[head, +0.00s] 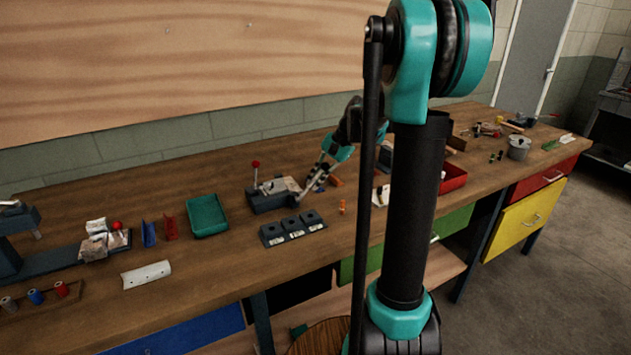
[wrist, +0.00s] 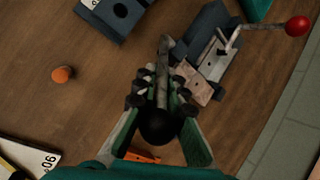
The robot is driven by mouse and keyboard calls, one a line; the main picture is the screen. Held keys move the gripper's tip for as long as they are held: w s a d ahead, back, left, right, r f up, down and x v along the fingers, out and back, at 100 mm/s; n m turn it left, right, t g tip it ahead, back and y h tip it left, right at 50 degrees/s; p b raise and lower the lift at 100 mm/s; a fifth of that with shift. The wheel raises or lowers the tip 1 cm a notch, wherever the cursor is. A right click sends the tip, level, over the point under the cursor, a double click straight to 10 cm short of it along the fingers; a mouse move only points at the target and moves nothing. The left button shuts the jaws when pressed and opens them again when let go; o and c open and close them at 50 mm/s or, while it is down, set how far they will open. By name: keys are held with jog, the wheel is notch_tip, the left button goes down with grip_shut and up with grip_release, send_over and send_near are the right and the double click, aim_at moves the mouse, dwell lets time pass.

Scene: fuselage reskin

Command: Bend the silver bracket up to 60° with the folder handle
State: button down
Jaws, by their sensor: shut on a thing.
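The folder (head: 268,199) is a dark block on the bench, with a red-knobbed lever at its far left in the head view. It also shows at the upper right of the wrist view (wrist: 188,50). A flat silver piece, apparently the bracket (wrist: 217,58), lies on it beside a mottled metal plate (wrist: 190,82). Its bend angle cannot be read. The folder handle (wrist: 163,55) is a grey bar ending in a black ball (wrist: 157,127). My gripper (wrist: 160,86) is shut on this bar, one finger each side. In the head view my gripper (head: 317,180) is at the folder's right end.
A dark block with holes (head: 293,229) stands in front of the folder, and a green tray (head: 207,215) to its left. A small orange cylinder (head: 342,207) stands to the right. An orange piece (wrist: 141,155) lies under my gripper. A red tray (head: 453,177) is farther right.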

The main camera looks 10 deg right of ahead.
jog(key=shift+r, duration=0.1)
dwell(0.3)
jog(key=s+a+r+n+t+h, duration=0.1)
jog(key=s+a+r+t+h, duration=0.1)
jog(key=a+h, duration=0.5)
jog(key=shift+a+r+t+h, duration=0.2)
jog(key=shift+r+t+h, duration=0.35)
jog(key=shift+h, duration=1.05)
jog(key=shift+s+a+f, duration=0.1)
jog(key=shift+s+f, duration=0.05)
jog(key=shift+s, duration=0.05)
jog(key=c, duration=1.6)
grip_release()
jog(key=v, duration=1.2)
